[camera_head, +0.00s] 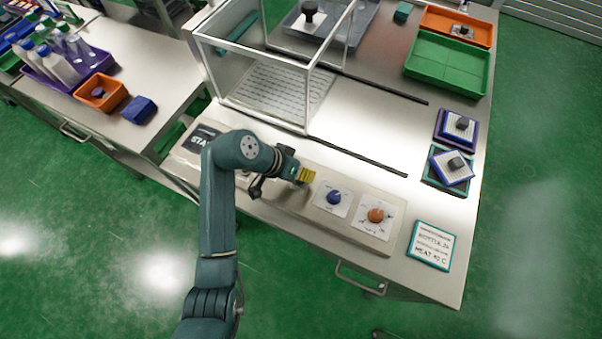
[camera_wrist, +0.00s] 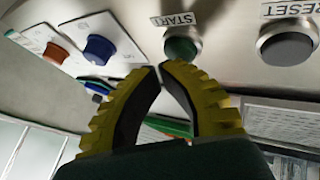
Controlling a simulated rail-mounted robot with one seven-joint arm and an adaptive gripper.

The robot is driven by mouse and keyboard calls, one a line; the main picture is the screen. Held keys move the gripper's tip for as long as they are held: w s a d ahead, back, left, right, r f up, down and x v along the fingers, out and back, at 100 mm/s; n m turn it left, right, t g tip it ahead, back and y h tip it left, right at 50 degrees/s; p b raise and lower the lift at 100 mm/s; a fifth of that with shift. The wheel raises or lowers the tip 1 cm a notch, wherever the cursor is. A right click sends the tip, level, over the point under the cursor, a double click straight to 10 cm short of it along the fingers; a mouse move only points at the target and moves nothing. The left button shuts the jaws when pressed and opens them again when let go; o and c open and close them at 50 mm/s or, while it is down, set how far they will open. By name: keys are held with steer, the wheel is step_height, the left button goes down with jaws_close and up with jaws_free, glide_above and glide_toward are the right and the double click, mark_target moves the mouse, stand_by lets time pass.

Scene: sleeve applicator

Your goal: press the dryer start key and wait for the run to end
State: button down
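The dryer start key is a round green button (camera_wrist: 181,48) under a START label in the wrist view. My gripper (camera_wrist: 161,68) has its yellow-ribbed fingers drawn together, tips almost meeting, with nothing between them. The tips appear just below and left of the start key; the small gap looks clear, though the exact depth is hard to judge. In the head view my gripper (camera_head: 307,175) is over the sloped control panel (camera_head: 300,205), and my arm hides the start key.
A dark grey RESET button (camera_wrist: 288,47) is right of START in the wrist view. A blue knob (camera_head: 334,197) and orange knob (camera_head: 376,215) sit on the panel. A clear-walled enclosure (camera_head: 270,85) stands behind. A card (camera_head: 431,245) reads HEAT 90 C.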

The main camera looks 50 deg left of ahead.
steer(key=shift+f, duration=0.45)
stand_by(0.3)
steer(key=shift+r, duration=0.1)
steer(key=shift+r+p, duration=0.75)
steer(key=shift+p, duration=0.2)
steer(key=shift+r, duration=0.1)
step_height(320, 180, up, 5)
steer(key=p, duration=0.5)
stand_by(0.5)
